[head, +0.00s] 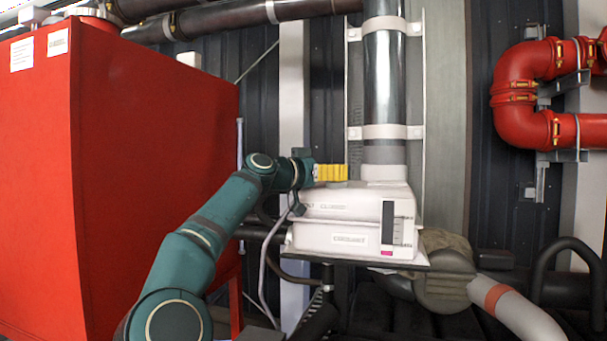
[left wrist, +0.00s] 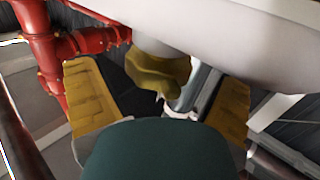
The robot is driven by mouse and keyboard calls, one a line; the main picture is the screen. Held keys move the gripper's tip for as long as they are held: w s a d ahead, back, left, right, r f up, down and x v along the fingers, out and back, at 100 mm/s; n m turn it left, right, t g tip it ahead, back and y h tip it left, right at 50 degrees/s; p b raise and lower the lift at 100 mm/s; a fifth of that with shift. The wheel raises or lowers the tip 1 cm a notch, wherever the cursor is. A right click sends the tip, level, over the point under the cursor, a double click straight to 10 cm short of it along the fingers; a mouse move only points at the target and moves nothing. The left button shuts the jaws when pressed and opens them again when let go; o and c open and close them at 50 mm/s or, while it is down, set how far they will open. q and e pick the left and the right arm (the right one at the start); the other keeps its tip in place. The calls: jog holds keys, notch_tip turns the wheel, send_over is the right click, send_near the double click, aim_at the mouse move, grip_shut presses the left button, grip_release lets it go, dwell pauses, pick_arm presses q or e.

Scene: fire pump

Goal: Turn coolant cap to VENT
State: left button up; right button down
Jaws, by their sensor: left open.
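The white tank (head: 340,236), with labels and a dark level gauge (head: 398,228), stands below the vertical metal pipe. In the left wrist view both yellow fingers are spread apart (left wrist: 157,72), with no object visibly held. A large white surface (left wrist: 245,35) and an olive-yellow piece (left wrist: 155,75) show beyond them; I cannot tell whether either touches a finger. My right gripper is not seen.
A large red cabinet (head: 150,170) fills the left side. The vertical metal pipe (head: 384,80) rises behind the tank. Red pipes (head: 525,90) are at the right, and a wrapped pipe (head: 445,265) lies low beside the tank.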

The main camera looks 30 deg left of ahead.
pick_arm(q)
jog(key=v, duration=1)
jog(key=shift+s, duration=0.25)
jog(key=shift+d, duration=0.1)
